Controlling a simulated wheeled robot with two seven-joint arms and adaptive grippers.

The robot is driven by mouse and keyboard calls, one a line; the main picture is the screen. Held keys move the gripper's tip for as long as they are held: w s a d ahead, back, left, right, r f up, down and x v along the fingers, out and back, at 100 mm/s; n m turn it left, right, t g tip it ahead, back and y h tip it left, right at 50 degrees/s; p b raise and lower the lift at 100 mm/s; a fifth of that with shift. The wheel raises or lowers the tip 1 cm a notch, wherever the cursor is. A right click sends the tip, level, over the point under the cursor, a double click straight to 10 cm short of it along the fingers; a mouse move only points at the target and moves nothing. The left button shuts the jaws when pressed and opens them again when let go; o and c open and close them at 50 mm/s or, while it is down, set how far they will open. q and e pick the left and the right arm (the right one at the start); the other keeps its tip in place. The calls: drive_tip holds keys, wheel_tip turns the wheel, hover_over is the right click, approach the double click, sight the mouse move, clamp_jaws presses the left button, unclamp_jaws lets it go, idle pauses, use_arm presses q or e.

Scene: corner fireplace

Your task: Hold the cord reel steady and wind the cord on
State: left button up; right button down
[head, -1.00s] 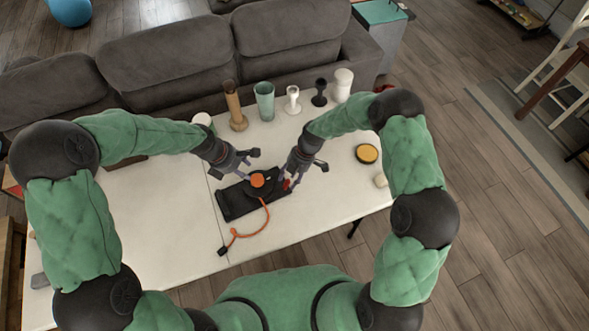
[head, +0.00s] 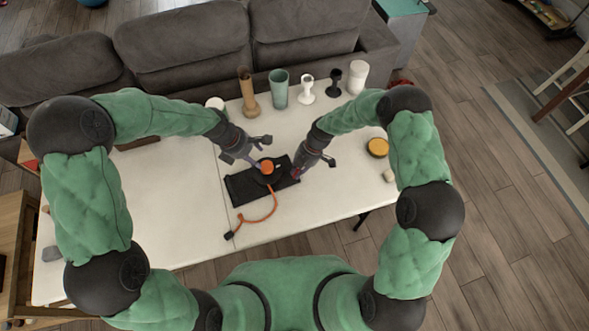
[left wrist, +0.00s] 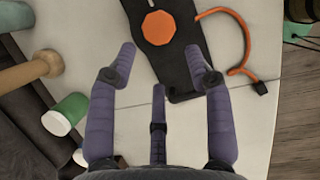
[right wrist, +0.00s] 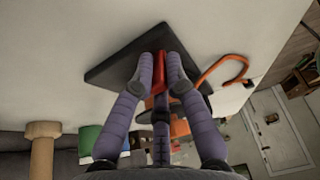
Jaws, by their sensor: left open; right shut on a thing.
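The cord reel has a flat black base (head: 244,187) and an orange hub (head: 267,167), on the white table. An orange cord (head: 272,208) runs from it in a curve to a black plug (head: 229,235) on the table. My left gripper (head: 254,162) is open beside the hub. In the left wrist view its spread fingers (left wrist: 162,52) point at the base, with the hub (left wrist: 159,27) just beyond them and nothing between them. My right gripper (head: 300,170) is at the reel's right end. In the right wrist view its fingers are shut on a red handle (right wrist: 172,74).
Along the table's back edge stand a wooden piece (head: 247,95), a green cup (head: 279,88), a white goblet (head: 306,90), a black goblet (head: 334,84) and a white cylinder (head: 357,77). A yellow-topped round tin (head: 377,147) lies at right. The table's left is mostly clear.

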sight(267, 166)
use_arm(q)
drive_tip(key=d, duration=0.1)
drive_tip(key=d+r+y, duration=0.1)
drive_tip(key=d+g+y, duration=0.1)
drive_tip(key=shift+w+d+r+m, duration=0.1)
drive_tip(key=shift+w+r+m, duration=0.2)
drive_tip(key=shift+w, duration=0.05)
drive_tip(key=shift+y, duration=0.9)
drive_tip(key=f, duration=0.7)
drive_tip(key=w+f, duration=0.1)
drive_tip(key=f, duration=0.2)
drive_tip(key=shift+d+f, duration=0.25)
drive_tip(key=shift+f, duration=0.05)
drive_tip(key=shift+s, duration=0.1)
drive_tip(key=c, duration=1.1)
